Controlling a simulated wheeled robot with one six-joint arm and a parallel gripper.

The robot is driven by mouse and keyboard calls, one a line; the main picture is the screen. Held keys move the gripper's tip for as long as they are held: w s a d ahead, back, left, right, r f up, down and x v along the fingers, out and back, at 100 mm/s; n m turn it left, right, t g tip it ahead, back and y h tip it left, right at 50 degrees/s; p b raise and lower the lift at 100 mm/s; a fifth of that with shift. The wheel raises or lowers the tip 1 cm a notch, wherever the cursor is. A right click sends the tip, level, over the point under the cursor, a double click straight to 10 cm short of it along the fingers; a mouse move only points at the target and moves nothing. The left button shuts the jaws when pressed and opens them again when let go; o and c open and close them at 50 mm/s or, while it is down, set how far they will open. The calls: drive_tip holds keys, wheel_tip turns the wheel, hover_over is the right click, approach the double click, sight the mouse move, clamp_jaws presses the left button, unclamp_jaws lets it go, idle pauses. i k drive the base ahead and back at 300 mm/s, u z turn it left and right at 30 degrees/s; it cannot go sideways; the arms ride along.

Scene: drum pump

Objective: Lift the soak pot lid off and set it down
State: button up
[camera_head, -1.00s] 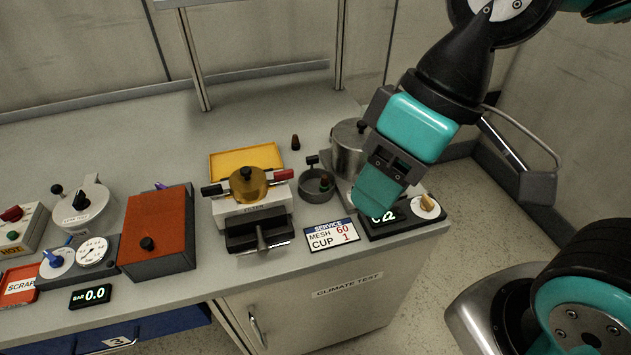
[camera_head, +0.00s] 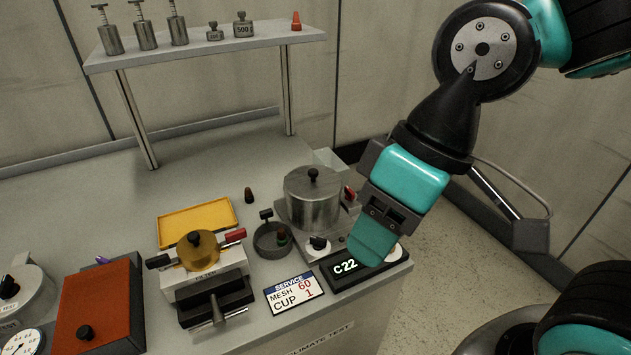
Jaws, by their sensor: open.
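The soak pot (camera_head: 312,206) is a metal cylinder on a grey base at the right end of the bench. My gripper (camera_head: 368,248) points down, to the right of and nearer than the pot, in front of the display and the base's right side. Its teal finger side faces the camera, so the gap between the fingers is hidden. Nothing shows held in it.
A C22 display (camera_head: 345,267) and a service card (camera_head: 293,293) lie in front of the pot. A round grey cup (camera_head: 271,240), a filter unit (camera_head: 205,268) and a yellow tray (camera_head: 198,222) stand left. A shelf (camera_head: 210,46) holds weights. Bare bench lies behind the tray.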

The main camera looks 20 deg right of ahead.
sight(310, 187)
drive_tip(key=k, duration=1.05)
drive_tip(key=z, duration=0.75)
drive_tip(key=i, duration=0.85)
drive_tip(key=u, duration=0.8)
drive_tip(key=i, duration=0.65)
drive_tip(key=u, duration=0.75)
